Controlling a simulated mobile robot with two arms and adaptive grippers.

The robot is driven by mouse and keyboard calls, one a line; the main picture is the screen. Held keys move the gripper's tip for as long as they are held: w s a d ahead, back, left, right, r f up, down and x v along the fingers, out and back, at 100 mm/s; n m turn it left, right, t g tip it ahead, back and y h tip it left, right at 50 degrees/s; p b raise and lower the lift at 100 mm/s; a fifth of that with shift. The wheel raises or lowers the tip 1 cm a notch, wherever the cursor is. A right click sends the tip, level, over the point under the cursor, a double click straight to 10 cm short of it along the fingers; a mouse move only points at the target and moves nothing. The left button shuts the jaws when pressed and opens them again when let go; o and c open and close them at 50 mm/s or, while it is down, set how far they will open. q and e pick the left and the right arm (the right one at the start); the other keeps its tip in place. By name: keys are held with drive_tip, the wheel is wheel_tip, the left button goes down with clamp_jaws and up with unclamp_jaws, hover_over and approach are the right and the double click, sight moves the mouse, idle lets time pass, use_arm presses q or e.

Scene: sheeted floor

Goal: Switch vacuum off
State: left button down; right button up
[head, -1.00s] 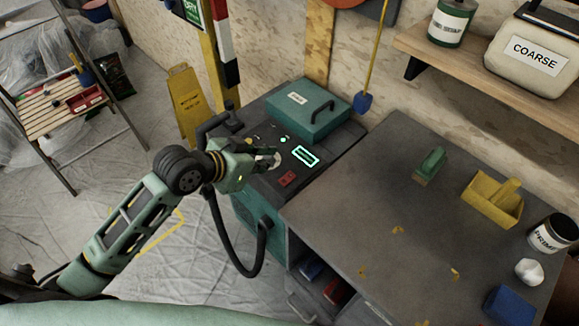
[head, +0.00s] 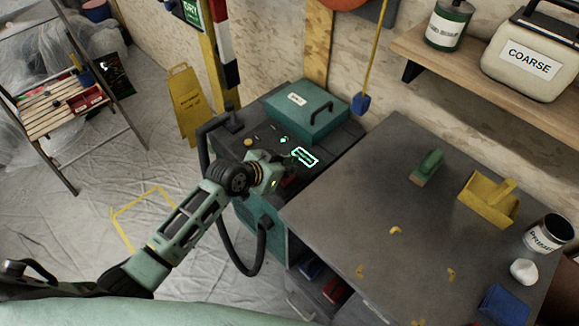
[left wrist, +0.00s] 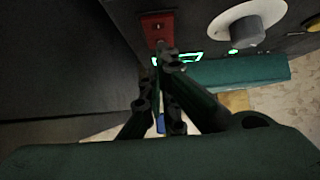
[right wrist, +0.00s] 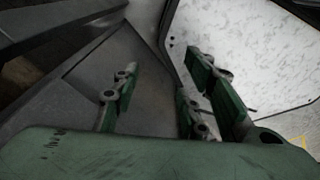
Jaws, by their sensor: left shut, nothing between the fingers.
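The vacuum (head: 262,218) is a teal and dark cabinet with a black hose, left of the workbench. Its dark top panel carries a lit green display (head: 305,157) and a red switch (head: 289,182), partly hidden by my gripper in the head view. The left wrist view shows the red switch (left wrist: 158,27) beside a grey knob on a white disc (left wrist: 248,25). My left gripper (head: 283,183) is shut and empty, its tips (left wrist: 166,50) at the switch's near edge; I cannot tell whether they touch. My right gripper (right wrist: 165,85) is open and empty.
A teal case (head: 303,112) sits on the back of the vacuum's top. The grey workbench (head: 375,210) stands close on the right, holding a green brush, yellow tray and can. A yellow floor sign (head: 187,105) stands behind. Sheeted floor lies open at left.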

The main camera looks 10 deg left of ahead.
drive_tip(key=shift+a, duration=0.3)
use_arm(q)
drive_tip(key=shift+w+d+f, duration=0.1)
drive_tip(key=shift+w+f, duration=0.1)
drive_tip(key=shift+f, duration=0.15)
use_arm(e)
drive_tip(key=shift+f, duration=0.1)
use_arm(q)
drive_tip(key=shift+s, duration=0.1)
drive_tip(key=shift+s, duration=0.1)
drive_tip(key=shift+s+a+p, duration=0.4)
drive_tip(key=shift+s+p, duration=0.1)
drive_tip(key=shift+s, duration=0.05)
use_arm(e)
drive_tip(key=shift+d+r, duration=0.3)
drive_tip(key=shift+r, duration=0.25)
drive_tip(key=shift+w, duration=0.15)
